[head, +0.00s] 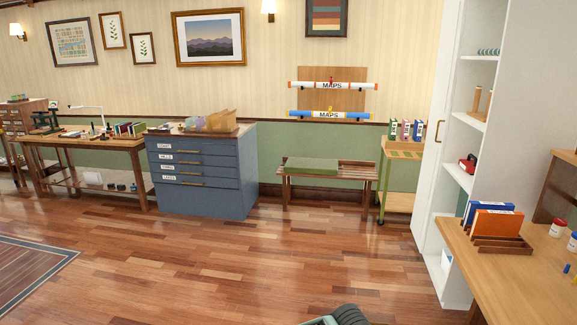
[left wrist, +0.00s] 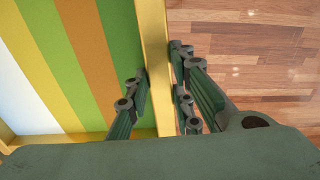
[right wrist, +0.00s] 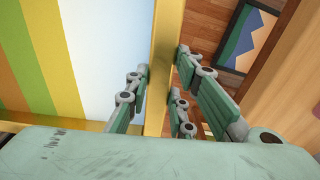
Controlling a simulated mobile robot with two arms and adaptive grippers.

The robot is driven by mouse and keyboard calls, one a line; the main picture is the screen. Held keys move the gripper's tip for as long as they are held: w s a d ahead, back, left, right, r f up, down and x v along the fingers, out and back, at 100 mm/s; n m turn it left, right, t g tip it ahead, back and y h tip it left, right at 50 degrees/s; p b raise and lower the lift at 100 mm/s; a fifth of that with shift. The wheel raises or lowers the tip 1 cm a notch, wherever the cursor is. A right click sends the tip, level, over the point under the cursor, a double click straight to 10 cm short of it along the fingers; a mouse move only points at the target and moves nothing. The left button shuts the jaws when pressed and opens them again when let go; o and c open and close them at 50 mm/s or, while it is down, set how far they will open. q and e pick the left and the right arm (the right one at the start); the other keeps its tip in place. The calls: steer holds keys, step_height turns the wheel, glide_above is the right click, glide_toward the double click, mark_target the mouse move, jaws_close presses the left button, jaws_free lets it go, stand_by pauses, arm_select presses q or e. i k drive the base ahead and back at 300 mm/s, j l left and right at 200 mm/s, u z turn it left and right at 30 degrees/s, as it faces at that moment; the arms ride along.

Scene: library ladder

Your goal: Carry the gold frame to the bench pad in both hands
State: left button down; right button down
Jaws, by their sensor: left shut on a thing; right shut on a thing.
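The gold frame holds a picture with green, yellow, orange and pale stripes. One gold side bar (left wrist: 153,50) runs between the fingers of my left gripper (left wrist: 159,72), which is shut on it. In the right wrist view another bar of the gold frame (right wrist: 165,40) sits between the fingers of my right gripper (right wrist: 160,70), also shut on it. The frame does not show in the head view. The bench pad (head: 312,166) is flat and green, on the left part of a slatted wooden bench (head: 352,172) against the far wall. It is bare.
A blue drawer cabinet (head: 203,178) stands left of the bench, and a small green-legged cart (head: 398,198) right of it. Two map tubes hang above. A white shelf (head: 428,190) and wooden desk (head: 530,275) stand at right. The wooden floor (head: 270,260) before the bench is clear.

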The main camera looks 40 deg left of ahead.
mark_target(311, 166)
steer(key=u, duration=1)
steer(key=i+u, duration=0.1)
steer(key=i, duration=6.45)
steer(key=l, duration=0.1)
